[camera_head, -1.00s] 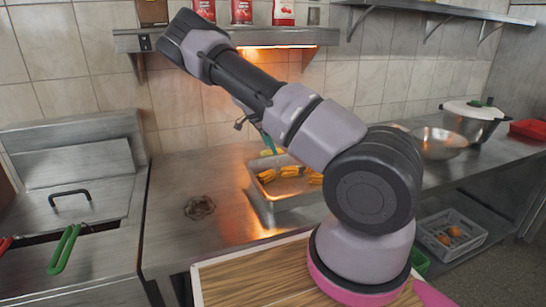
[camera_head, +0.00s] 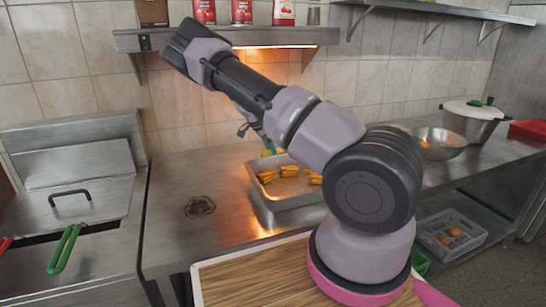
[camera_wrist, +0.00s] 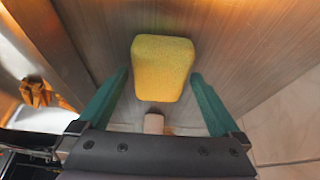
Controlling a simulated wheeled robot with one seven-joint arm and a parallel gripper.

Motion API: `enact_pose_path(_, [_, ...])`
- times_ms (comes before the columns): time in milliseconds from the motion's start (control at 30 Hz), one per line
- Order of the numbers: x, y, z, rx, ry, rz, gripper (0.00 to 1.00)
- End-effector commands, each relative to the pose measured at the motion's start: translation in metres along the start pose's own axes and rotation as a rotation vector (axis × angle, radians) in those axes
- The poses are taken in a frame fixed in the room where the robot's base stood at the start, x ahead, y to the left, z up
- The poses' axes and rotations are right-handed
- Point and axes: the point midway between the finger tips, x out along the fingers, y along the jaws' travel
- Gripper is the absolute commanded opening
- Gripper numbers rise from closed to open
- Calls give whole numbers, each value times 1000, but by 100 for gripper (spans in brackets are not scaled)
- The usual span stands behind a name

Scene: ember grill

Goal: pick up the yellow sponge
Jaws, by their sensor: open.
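The yellow sponge (camera_wrist: 162,68) lies on the steel counter in the wrist view. My gripper (camera_wrist: 160,79) is open, with one green finger on each side of the sponge's near part. Gaps show between the fingers and the sponge, and nothing is held. In the head view, a sliver of the sponge (camera_head: 265,153) shows behind the steel tray, beside a green finger (camera_head: 269,147). My arm hides most of that spot.
A steel tray (camera_head: 262,205) with fried food (camera_head: 289,171) stands in front of the sponge. A shelf (camera_head: 190,39) with a glowing underside hangs above. A small pale cylinder (camera_wrist: 154,123) is close to the fingers. The counter left of the tray is largely clear.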

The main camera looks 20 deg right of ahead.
Motion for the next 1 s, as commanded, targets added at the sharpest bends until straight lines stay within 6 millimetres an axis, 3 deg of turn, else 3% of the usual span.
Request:
enact_pose_path(167, [0, 0, 0, 0, 0, 0, 100])
enact_pose_path(200, [0, 0, 0, 0, 0, 0, 92])
enact_pose_path(367, [0, 0, 0, 0, 0, 0, 31])
enact_pose_path(400, [0, 0, 0, 0, 0, 0, 29])
enact_pose_path(767, [-6, 0, -3, 0, 2, -2, 28])
enact_pose_path(1000, [-34, 3, -14, 1, -2, -3, 28])
